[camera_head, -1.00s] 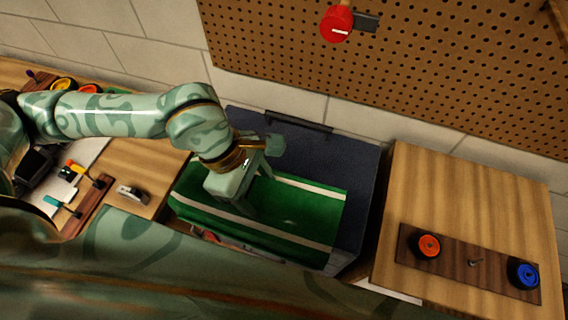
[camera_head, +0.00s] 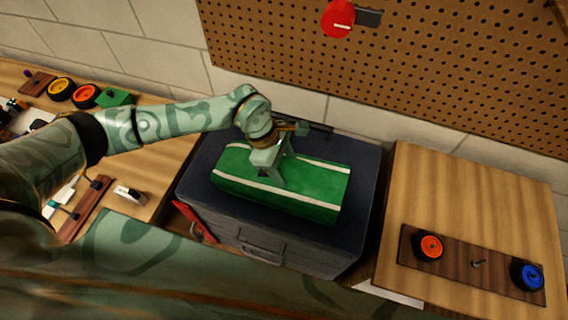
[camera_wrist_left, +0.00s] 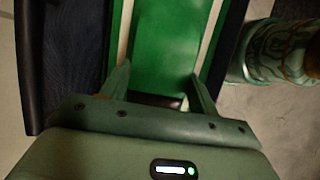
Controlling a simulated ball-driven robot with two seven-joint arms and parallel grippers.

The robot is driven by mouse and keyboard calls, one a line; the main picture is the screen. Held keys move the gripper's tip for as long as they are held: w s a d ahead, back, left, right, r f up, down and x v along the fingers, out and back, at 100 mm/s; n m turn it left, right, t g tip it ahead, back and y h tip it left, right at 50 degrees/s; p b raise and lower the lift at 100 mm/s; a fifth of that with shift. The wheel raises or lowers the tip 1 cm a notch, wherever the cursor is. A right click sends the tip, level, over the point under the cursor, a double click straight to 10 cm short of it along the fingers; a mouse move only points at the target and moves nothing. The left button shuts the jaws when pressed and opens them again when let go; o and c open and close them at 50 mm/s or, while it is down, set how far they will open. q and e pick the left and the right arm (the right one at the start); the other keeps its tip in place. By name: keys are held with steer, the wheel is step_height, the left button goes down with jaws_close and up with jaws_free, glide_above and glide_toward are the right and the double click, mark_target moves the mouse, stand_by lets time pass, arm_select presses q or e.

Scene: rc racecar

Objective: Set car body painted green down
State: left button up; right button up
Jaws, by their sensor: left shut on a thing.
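The green car body (camera_head: 315,180) with white stripes is over the dark blue top of the tool chest (camera_head: 345,232) in the head view. I cannot tell whether it touches the top. My left gripper (camera_head: 270,180) is shut on the car body from above, near its left half. In the left wrist view the two fingers (camera_wrist_left: 160,90) lie on either side of the green body (camera_wrist_left: 168,45), by its white stripes. My right gripper is not in view.
A wooden board (camera_head: 470,264) with an orange wheel and a blue wheel lies on the right-hand bench. The left bench holds wheels (camera_head: 85,96), a green block (camera_head: 115,97) and small parts. A pegboard (camera_head: 400,70) stands behind. A red part (camera_head: 190,217) sits at the chest's left side.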

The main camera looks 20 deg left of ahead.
arm_select(q)
steer(key=o, duration=1)
steer(key=v, duration=1.2)
steer(key=shift+r+p, duration=0.1)
steer(key=shift+p, duration=0.25)
